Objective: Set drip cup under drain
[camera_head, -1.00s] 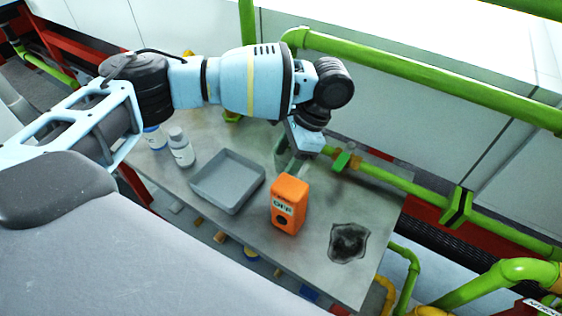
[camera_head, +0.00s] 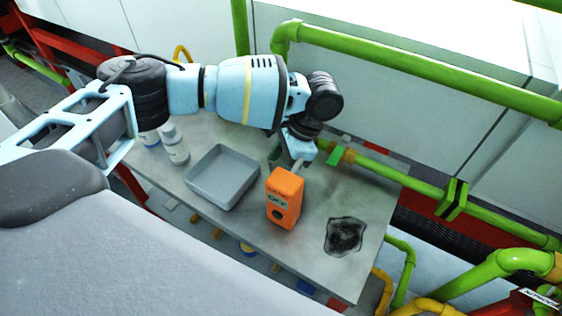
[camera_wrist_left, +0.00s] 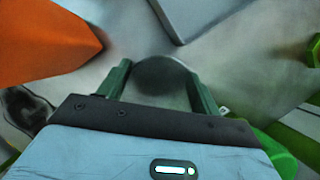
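My left gripper (camera_wrist_left: 160,84) reaches down over the table behind the orange box. In the head view the gripper (camera_head: 287,160) is small and partly hidden by its own wrist. In the wrist view a round grey cup with a dark inside (camera_wrist_left: 160,74) fills the gap between the two green fingers, which appear to lie against its sides. The cup cannot be made out clearly in the head view. A green valve or outlet (camera_head: 338,157) on a pipe, possibly the drain, is just right of the gripper. My right gripper is not in view.
The orange box (camera_head: 284,198) stands close in front of the gripper. A grey tray (camera_head: 222,177) is to its left, with white bottles (camera_head: 174,145) beyond. A dark stain or drain patch (camera_head: 345,236) lies on the table's right part. Green pipes (camera_head: 400,70) run behind.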

